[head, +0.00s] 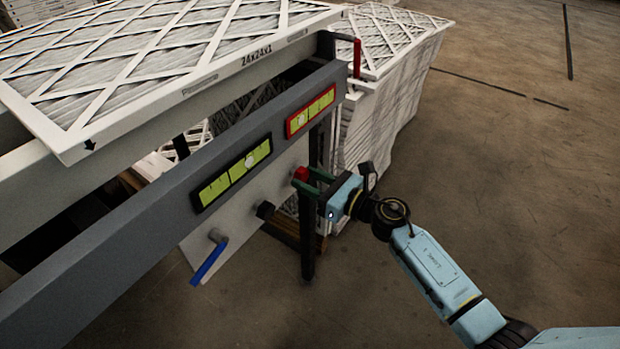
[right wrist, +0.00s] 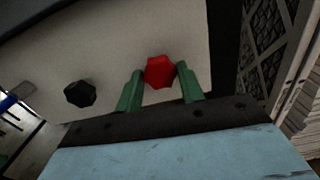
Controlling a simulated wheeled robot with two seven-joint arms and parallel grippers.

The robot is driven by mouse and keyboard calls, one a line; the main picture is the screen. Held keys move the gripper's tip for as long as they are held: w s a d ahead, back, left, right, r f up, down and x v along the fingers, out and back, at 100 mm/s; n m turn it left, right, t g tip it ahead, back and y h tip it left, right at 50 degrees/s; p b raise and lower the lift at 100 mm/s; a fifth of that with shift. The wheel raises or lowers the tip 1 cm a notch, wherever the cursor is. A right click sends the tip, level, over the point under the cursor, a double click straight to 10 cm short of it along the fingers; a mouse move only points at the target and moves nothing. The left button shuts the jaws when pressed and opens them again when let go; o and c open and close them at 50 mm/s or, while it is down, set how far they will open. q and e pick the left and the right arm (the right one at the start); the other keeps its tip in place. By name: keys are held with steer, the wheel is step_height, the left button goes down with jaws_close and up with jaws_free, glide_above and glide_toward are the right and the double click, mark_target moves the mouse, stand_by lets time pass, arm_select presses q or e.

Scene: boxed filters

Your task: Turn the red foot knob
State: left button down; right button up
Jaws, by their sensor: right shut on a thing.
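The red foot knob (head: 301,173) sits on the pale panel below the grey beam, towards its right end. In the right wrist view the red knob (right wrist: 159,71) shows as a faceted knob between two green fingers. My right gripper (head: 308,180) reaches it from the right and is shut on it, with a finger on either side; it also shows in the right wrist view (right wrist: 160,82). The knob's base is partly hidden by the fingers. My left gripper is not in view.
A black knob (head: 265,210) and a blue lever (head: 208,262) are left of the red knob on the panel (head: 232,222). Two level gauges (head: 231,175) are on the beam above. A red-handled lever (head: 357,58) is at the beam's far end. Stacked filters (head: 385,110) stand behind; floor at right is clear.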

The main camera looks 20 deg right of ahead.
steer(key=m+p, duration=0.2)
steer(key=m, duration=0.3)
steer(key=shift+r+m+p, duration=0.1)
steer(key=shift+m+p, duration=0.2)
steer(key=shift+m, duration=0.1)
steer(key=m+p, duration=0.2)
steer(key=m, duration=0.3)
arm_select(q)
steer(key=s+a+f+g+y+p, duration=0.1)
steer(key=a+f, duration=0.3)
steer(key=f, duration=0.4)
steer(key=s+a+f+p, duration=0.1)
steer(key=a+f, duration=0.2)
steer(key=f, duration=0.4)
arm_select(e)
steer(key=m, duration=0.3)
steer(key=m+p, duration=0.2)
steer(key=m, duration=0.5)
steer(key=shift+p, duration=0.3)
arm_select(q)
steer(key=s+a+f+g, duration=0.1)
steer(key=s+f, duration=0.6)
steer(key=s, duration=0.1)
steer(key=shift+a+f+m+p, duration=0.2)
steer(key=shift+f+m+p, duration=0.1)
steer(key=shift+p, duration=0.15)
arm_select(e)
steer(key=shift+m, duration=1.7)
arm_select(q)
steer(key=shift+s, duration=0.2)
